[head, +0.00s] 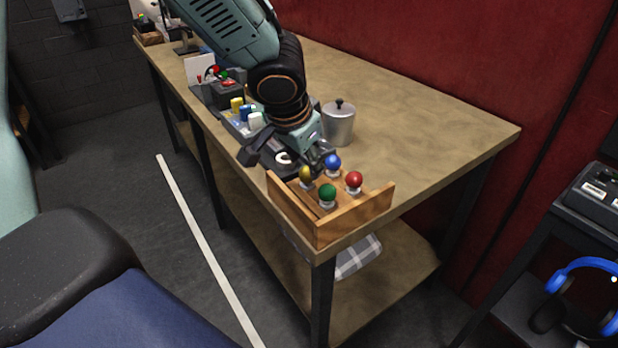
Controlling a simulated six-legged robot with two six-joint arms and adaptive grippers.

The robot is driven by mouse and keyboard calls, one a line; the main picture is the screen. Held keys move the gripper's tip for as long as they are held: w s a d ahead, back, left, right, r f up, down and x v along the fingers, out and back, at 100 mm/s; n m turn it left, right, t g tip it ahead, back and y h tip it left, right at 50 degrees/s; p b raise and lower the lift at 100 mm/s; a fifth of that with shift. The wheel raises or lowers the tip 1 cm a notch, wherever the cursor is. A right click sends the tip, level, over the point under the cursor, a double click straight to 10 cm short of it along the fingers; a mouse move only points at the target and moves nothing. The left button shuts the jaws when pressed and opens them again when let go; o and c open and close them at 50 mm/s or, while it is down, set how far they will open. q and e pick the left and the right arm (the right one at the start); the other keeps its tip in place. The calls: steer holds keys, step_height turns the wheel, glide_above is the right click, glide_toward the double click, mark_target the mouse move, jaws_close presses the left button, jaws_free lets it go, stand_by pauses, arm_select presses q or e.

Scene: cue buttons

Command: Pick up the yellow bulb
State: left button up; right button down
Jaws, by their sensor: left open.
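The yellow bulb (306,174) stands in a wooden tray (348,222) at the near end of the workbench. A blue bulb (333,161), a red bulb (354,180) and a green bulb (327,193) stand beside it in the same tray. My left gripper (289,163) is open, above and just behind the yellow bulb, with one finger to its left and the other close to the blue bulb. I cannot tell whether a finger touches a bulb. My right gripper is not in view.
A metal pot with a lid (339,124) stands on the workbench (430,130) just behind the tray. A grey bin with coloured blocks (238,121) lies left of my arm. The bench top to the right is clear. Blue headphones (592,268) sit on a dark shelf at the right.

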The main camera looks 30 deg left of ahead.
mark_target(305, 170)
arm_select(q)
steer(key=x, duration=0.1)
steer(key=b+x, duration=0.1)
steer(key=x, duration=0.1)
steer(key=shift+s+a+f, duration=0.1)
steer(key=shift+a+f, duration=0.1)
steer(key=shift+f, duration=0.2)
steer(key=shift+w+d+f, duration=0.1)
steer(key=shift+w+f, duration=0.2)
steer(key=shift+f, duration=0.15)
steer(key=shift+w, duration=0.15)
steer(key=c, duration=0.7)
